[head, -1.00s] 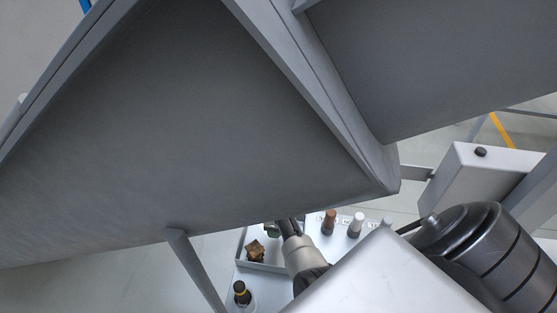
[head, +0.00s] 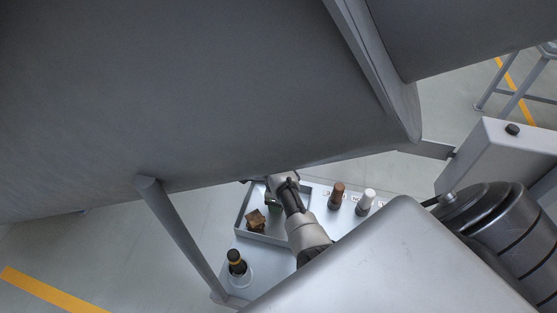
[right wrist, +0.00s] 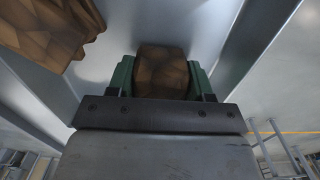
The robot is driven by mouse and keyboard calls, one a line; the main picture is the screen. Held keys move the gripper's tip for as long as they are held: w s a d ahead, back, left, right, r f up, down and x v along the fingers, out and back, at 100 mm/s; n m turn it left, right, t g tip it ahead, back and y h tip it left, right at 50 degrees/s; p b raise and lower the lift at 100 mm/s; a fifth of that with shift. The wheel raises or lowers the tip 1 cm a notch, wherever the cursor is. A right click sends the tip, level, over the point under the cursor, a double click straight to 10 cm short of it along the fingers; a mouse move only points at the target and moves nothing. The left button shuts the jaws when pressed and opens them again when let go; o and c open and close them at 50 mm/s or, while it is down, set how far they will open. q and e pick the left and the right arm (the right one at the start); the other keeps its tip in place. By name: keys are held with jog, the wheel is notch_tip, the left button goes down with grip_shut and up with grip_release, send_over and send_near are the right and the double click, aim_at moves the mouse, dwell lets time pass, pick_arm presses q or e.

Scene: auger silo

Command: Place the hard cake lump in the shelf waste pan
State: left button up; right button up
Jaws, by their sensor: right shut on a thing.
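The waste pan (head: 264,239) is a shallow grey tray on the shelf at the bottom middle of the head view. One brown faceted lump (head: 256,221) lies in it; a brown lump also shows at the upper left of the right wrist view (right wrist: 50,32). My right gripper (right wrist: 163,75) has green fingers shut on a second brown lump, the cake lump (right wrist: 163,70), with a grey metal surface beyond it. In the head view the right gripper (head: 271,195) is over the pan, and its held lump is hidden there. My left gripper is not in view.
A large grey hopper (head: 180,90) fills the upper head view, low over the shelf (head: 310,228), with a slanting leg (head: 180,235) at left. A dark bottle (head: 237,263) stands front left. A brown-topped cylinder (head: 336,196) and a white-topped cylinder (head: 366,202) stand right of the pan.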

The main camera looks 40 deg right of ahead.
jog(key=shift+f, duration=0.35)
jog(key=o, duration=0.7)
jog(key=shift+c, duration=0.2)
jog(key=shift+o, duration=1.4)
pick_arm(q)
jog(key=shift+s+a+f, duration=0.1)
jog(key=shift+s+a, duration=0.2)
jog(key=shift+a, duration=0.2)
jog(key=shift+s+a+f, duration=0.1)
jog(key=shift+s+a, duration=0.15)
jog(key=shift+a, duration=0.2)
pick_arm(e)
jog(key=shift+r, duration=0.2)
notch_tip(320, 180, up, 11)
jog(key=shift+r+p, duration=0.2)
jog(key=shift+p, duration=0.1)
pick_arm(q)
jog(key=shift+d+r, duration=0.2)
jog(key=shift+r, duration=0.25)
pick_arm(e)
jog(key=shift+r, duration=0.45)
